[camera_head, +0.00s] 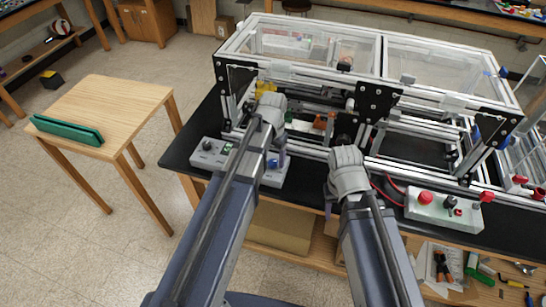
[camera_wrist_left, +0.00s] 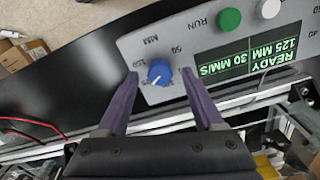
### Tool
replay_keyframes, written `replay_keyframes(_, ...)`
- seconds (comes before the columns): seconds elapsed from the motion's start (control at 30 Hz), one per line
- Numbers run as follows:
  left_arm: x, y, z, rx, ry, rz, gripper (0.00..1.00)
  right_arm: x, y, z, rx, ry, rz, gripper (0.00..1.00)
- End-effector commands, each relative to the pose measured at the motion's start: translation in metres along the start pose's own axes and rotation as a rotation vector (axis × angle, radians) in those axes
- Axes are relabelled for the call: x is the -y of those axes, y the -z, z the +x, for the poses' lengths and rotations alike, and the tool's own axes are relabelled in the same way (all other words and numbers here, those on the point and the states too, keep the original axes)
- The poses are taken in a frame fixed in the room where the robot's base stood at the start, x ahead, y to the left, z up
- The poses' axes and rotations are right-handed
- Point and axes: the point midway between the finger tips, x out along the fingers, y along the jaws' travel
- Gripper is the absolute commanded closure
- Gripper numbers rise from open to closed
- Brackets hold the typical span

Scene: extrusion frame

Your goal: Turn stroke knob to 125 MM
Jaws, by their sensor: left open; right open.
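The blue stroke knob (camera_wrist_left: 160,71) sits on a grey control panel (camera_wrist_left: 125,43), seen upside down in the left wrist view. Its white pointer aims toward the lower edge, at small print I cannot read surely. The green display (camera_wrist_left: 250,58) reads READY, 125 MM, 30 MM/S. My left gripper (camera_wrist_left: 158,88) is open, with one purple finger on each side of the knob; gaps show, and contact cannot be told. In the head view the blue knob (camera_head: 272,163) shows beside my left arm. My right gripper (camera_head: 331,205) is open by the bench's front edge, its fingers mostly hidden.
The aluminium extrusion frame (camera_head: 447,50) stands behind the panel. Another control box (camera_head: 440,212) with a red button is on the right. A wooden table (camera_head: 120,100) stands at left.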

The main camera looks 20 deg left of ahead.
Motion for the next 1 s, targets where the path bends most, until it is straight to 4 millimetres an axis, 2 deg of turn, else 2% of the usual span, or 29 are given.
replay_keyframes(0.03,0.0,0.0,-0.009,0.0,0.0,0.0,0.31,-0.001,-0.001,-0.009,0.0,0.0,0.0,0.5)
replay_keyframes(0.3,0.0,0.0,-0.045,0.0,0.0,0.0,0.31,-0.004,-0.003,-0.044,0.0,0.0,-0.002,0.5)
replay_keyframes(0.5,0.0,0.0,-0.066,0.0,0.0,0.0,0.31,-0.006,-0.004,-0.066,0.0,0.001,0.002,0.5)
replay_keyframes(0.9,0.0,0.0,-0.068,0.0,0.0,0.0,0.31,-0.006,-0.004,-0.068,0.0,0.001,0.003,0.5)
replay_keyframes(1.0,-0.014,-0.009,-0.061,0.005,0.004,0.006,0.31,-0.006,-0.004,-0.061,0.0,0.001,0.003,0.5)
